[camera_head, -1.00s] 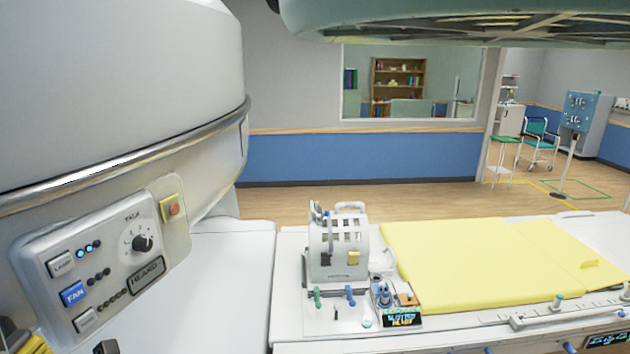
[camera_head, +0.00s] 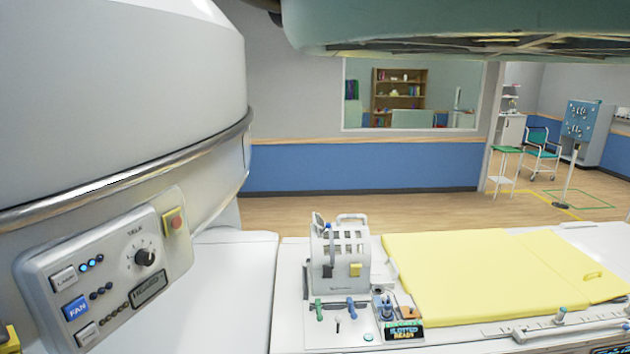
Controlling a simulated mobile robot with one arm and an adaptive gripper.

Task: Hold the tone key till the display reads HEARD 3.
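The control panel (camera_head: 118,262) is on the side of the large white magnet housing at the left. A column of keys runs down it: LAMP (camera_head: 64,279), a blue FAN key (camera_head: 75,308), and a pale lowest key (camera_head: 87,335) whose label is too blurred to read; it may be the tone key. The small dark display (camera_head: 149,289) seems to read HEARD; I cannot make out a number. A TALK knob (camera_head: 145,258) sits above the display. My gripper is not recognisable in view.
A white bed (camera_head: 290,335) with a yellow mattress (camera_head: 480,275) fills the right foreground. A white head coil (camera_head: 338,250) stands on it, beside small levers and a lit sign (camera_head: 403,331). A pale green overhead structure (camera_head: 460,25) hangs above.

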